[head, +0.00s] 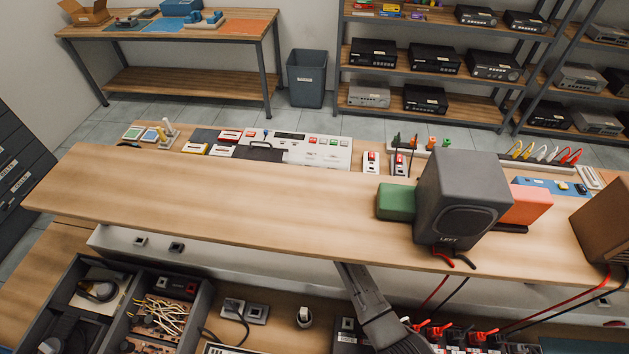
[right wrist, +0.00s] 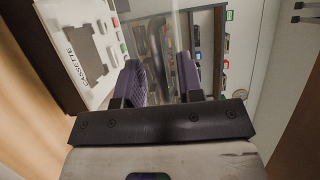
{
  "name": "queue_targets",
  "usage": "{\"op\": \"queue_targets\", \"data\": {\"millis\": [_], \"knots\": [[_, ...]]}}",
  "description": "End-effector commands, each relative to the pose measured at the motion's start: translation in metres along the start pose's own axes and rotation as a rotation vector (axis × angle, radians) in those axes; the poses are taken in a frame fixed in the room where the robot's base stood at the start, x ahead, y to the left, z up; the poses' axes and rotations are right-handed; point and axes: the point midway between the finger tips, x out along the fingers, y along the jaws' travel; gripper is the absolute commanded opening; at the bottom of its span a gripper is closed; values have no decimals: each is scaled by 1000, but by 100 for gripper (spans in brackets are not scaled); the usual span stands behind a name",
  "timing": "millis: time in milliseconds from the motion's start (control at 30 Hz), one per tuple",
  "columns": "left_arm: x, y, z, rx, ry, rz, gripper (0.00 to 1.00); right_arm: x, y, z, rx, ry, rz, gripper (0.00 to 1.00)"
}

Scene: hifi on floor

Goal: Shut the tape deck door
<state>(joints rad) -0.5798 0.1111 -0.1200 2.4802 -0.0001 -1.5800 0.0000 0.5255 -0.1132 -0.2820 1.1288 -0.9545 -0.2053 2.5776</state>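The tape deck appears to be the white panel (head: 325,153) with red and green buttons behind the raised wooden shelf in the head view. In the right wrist view a white face (right wrist: 108,72) marked CASSETTE, with a dark grey recess or plate, stands at upper left. A pale, see-through pane (right wrist: 150,18) shows beyond the fingers; I cannot tell for certain that it is the door. My right gripper (right wrist: 161,82) is open, its two purple-grey fingers apart with nothing seen gripped. In the head view its fingers are hidden under the shelf. My left gripper is not in view.
The wooden shelf (head: 210,200) spans the bench. A dark speaker (head: 460,195) marked LEFT stands on it beside a green block (head: 396,202) and a red-orange block (head: 528,205). A divided box (head: 95,260) with parts and wires lies at lower left; red cables run lower right.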

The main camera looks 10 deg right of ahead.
Motion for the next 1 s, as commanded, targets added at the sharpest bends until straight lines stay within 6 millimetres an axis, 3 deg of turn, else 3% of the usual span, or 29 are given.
{"op": "queue_targets", "data": {"millis": [367,733,1000], "knots": [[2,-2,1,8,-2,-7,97,3,-1,0,-1,1,-1,35],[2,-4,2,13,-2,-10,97,3,0,0,-1,1,0,0],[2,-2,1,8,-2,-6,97,3,-1,0,-1,1,-1,0]]}}
